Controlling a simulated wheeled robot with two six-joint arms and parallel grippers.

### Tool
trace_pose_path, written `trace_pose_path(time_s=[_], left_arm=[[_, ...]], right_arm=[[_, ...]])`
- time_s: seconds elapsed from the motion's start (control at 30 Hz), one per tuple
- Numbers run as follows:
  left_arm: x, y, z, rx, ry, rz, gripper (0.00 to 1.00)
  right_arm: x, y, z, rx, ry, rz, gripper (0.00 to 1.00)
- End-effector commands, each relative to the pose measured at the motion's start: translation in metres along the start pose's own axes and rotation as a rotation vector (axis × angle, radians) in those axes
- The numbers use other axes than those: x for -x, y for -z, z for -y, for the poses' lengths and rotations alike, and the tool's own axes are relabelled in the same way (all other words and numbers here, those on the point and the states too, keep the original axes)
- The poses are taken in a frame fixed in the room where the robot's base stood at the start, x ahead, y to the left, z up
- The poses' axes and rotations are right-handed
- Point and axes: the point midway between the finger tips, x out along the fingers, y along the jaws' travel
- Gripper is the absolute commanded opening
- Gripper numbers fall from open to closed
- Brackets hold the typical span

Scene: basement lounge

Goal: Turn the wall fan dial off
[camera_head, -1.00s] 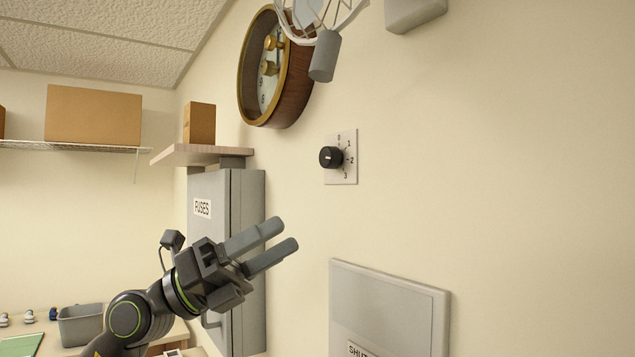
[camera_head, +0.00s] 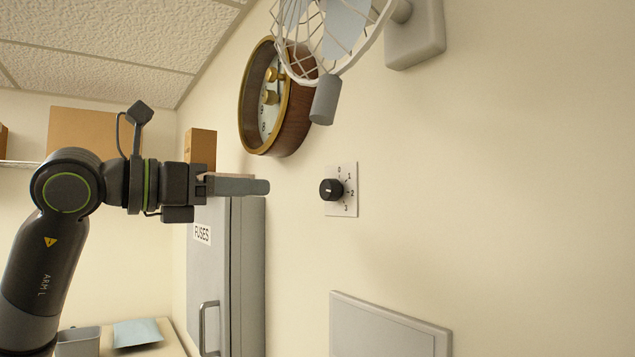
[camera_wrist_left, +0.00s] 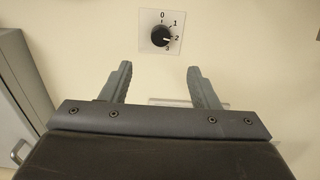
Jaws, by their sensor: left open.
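The wall fan dial (camera_head: 331,189) is a round black knob on a white plate (camera_head: 349,205) marked 0, 1, 2 and 3. In the left wrist view the dial (camera_wrist_left: 160,36) shows a pale mark pointing toward the 2. My left gripper (camera_head: 264,187) is level with the dial and points at it, with a gap between fingertips and knob. In the left wrist view its two fingers (camera_wrist_left: 159,68) are spread and empty, with the dial beyond them, roughly centred. The wall fan (camera_head: 340,28) is above the dial, partly cut off by the top edge. My right gripper is not in view.
A round wooden clock (camera_head: 284,110) hangs on the wall above my left gripper. A grey fuse cabinet (camera_head: 212,260) is behind and below it. A grey panel (camera_head: 385,328) is on the wall below the dial. The wall right of the dial is bare.

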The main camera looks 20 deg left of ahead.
Motion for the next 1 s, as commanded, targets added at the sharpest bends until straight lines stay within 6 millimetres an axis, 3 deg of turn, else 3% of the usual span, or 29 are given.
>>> trace_pose_path(time_s=[0.6,0.8,1.0], left_arm=[[-0.098,-0.003,0.001,0.004,0.005,-0.001,0.55],[-0.120,-0.002,0.001,0.002,0.003,0.000,0.55],[-0.130,0.000,0.001,0.001,0.001,0.000,0.55]], right_arm=[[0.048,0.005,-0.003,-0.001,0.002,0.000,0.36],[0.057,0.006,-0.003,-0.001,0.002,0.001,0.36],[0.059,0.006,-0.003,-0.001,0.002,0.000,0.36]])
